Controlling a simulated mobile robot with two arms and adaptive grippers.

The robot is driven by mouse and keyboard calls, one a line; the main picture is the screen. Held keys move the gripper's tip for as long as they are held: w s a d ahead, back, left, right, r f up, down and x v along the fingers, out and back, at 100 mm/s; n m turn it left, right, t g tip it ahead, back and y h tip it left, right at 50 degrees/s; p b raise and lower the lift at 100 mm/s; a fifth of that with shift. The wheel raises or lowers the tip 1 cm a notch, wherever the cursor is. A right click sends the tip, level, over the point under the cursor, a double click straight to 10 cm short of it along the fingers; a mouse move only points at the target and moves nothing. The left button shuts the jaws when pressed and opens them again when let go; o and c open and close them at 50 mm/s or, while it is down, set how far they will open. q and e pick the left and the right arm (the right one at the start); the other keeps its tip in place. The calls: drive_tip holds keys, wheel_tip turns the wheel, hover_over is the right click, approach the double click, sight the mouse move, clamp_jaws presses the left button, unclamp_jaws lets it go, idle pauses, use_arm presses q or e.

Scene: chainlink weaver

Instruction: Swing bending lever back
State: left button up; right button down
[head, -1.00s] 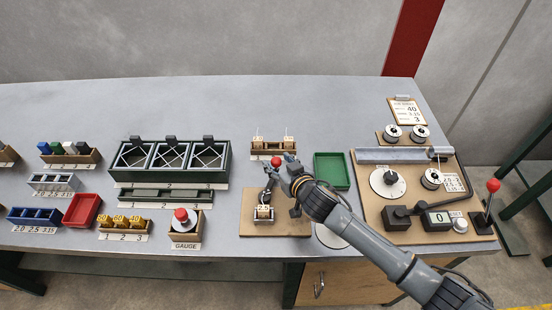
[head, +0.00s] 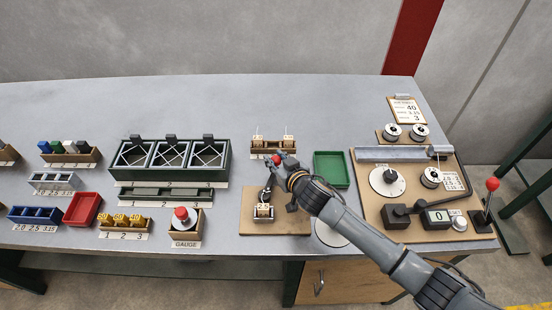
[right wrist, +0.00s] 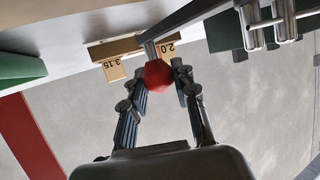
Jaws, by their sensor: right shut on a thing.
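The bending lever has a red ball knob (head: 277,159), which stands over the brown bending board (head: 284,223). My right gripper (head: 276,165) is shut on this knob. In the right wrist view the red knob (right wrist: 158,74) sits between the two fingertips, and the grey lever bar (right wrist: 186,19) runs off to the upper right. The small bending block (head: 264,211) sits on the board below the gripper. My wrist and fingers hide part of the lever in the head view. My left gripper is out of view.
A wooden rack (head: 273,146) with labelled pieces stands just behind the knob. A green tray (head: 331,169) is to the right. The winding board (head: 421,199) lies at the right, with another red-knobbed lever (head: 492,184). A dark three-bay rack (head: 170,160) stands left. The bench's back is clear.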

drive_tip(key=shift+s, duration=0.1)
drive_tip(key=shift+s+d+m+h, duration=0.1)
drive_tip(key=shift+m+h, duration=0.2)
drive_tip(key=d+m+h+b, duration=0.1)
drive_tip(key=s+d+m+t+h+b, duration=0.1)
drive_tip(key=h, duration=0.1)
drive_tip(key=shift+f+m+b, duration=0.2)
drive_tip(key=shift+m+b, duration=0.15)
drive_tip(key=shift+m, duration=0.05)
drive_tip(key=shift+s+d+r+m+h+b, duration=0.15)
drive_tip(key=shift+s+d+m+h+b, duration=0.15)
drive_tip(key=shift+d+m+h+b, duration=0.3)
drive_tip(key=shift+d+r+h, duration=0.1)
drive_tip(key=shift+h, duration=0.3)
drive_tip(key=c, duration=1)
unclamp_jaws()
drive_tip(key=shift+s, duration=0.1)
